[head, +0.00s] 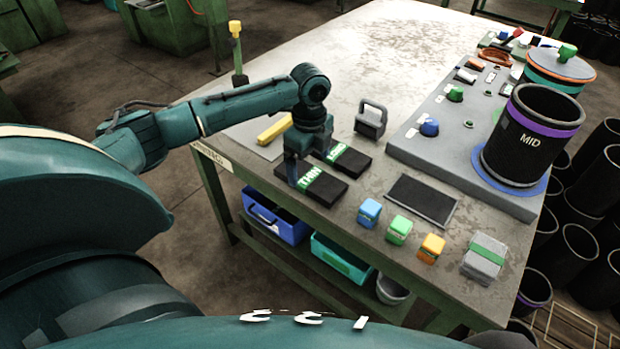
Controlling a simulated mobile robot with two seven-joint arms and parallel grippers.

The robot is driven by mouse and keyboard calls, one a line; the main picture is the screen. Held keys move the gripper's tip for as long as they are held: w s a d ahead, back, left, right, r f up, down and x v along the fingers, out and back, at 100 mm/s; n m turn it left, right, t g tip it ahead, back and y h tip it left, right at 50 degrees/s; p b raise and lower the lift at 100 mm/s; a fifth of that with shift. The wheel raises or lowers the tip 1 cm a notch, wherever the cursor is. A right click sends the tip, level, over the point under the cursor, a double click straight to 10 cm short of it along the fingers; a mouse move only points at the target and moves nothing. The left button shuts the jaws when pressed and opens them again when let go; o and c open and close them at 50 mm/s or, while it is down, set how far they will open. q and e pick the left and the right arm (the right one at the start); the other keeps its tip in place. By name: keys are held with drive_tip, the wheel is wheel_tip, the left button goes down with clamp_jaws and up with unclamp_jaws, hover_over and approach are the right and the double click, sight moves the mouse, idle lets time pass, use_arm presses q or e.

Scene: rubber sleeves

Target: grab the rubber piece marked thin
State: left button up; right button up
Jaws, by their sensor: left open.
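The black rubber piece marked THIN (323,190) lies flat on the table near its front left edge, with a green label band. My left gripper (292,180) is open, pointing down at the left end of this piece. Its fingers cover part of that end; whether they touch it I cannot tell. A second black piece with a green label (350,160) lies just behind it, its marking partly hidden by my gripper. My right gripper is not in view.
Blue (370,212), green (399,230) and orange (432,247) blocks and a grey block (484,258) stand along the front edge. A dark pad (422,200) lies to the right. A grey weight (371,119) stands behind. A black MID sleeve (528,135) stands on the raised board.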

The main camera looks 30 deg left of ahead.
sight(310, 176)
use_arm(q)
drive_tip(key=shift+w+f, duration=0.1)
drive_tip(key=shift+f, duration=1.9)
drive_tip(key=shift+c, duration=0.4)
drive_tip(key=c, duration=1.2)
